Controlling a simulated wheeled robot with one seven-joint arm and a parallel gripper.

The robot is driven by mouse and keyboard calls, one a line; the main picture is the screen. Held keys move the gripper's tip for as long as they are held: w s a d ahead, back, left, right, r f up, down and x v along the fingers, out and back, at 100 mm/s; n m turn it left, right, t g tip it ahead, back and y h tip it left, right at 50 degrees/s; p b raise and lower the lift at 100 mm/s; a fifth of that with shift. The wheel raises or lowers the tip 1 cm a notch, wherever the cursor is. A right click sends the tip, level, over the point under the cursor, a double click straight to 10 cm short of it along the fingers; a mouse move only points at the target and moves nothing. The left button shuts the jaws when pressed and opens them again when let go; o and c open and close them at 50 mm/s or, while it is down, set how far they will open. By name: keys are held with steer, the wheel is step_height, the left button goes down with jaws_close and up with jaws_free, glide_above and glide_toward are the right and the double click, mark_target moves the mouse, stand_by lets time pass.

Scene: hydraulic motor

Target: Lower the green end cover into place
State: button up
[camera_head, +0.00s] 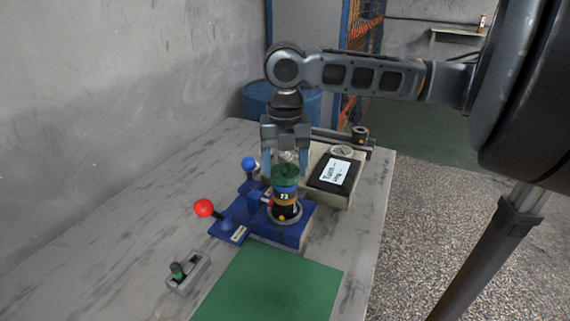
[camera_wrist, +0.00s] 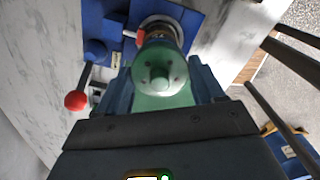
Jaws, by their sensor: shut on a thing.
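The green end cover (camera_head: 285,173) is at the top of the motor stack in the head view. It also shows in the wrist view (camera_wrist: 160,75), between the two fingers. My gripper (camera_head: 285,168) points down and is shut on the cover. The motor body (camera_head: 287,197), with black, blue and yellow bands, stands upright on the blue fixture (camera_head: 291,232) directly below. The cover looks in line with the body, but I cannot tell whether they touch. The wrist view shows part of the body (camera_wrist: 158,36) beyond the cover.
The fixture has a red-knobbed lever (camera_head: 204,208) and a blue-knobbed lever (camera_head: 249,163) on its left. A beige box with a black labelled panel (camera_head: 335,174) stands to the right. A green mat (camera_head: 270,285) and a small grey switch block (camera_head: 187,272) lie in front. The table's left side is clear.

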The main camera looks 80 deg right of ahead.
steer(key=shift+f+b, duration=0.3)
steer(key=shift+f, duration=0.15)
stand_by(0.3)
steer(key=o, duration=1.3)
steer(key=shift+o, duration=0.5)
steer(key=shift+r, duration=0.15)
steer(key=shift+r+p, duration=1.9)
steer(key=shift+r, duration=0.35)
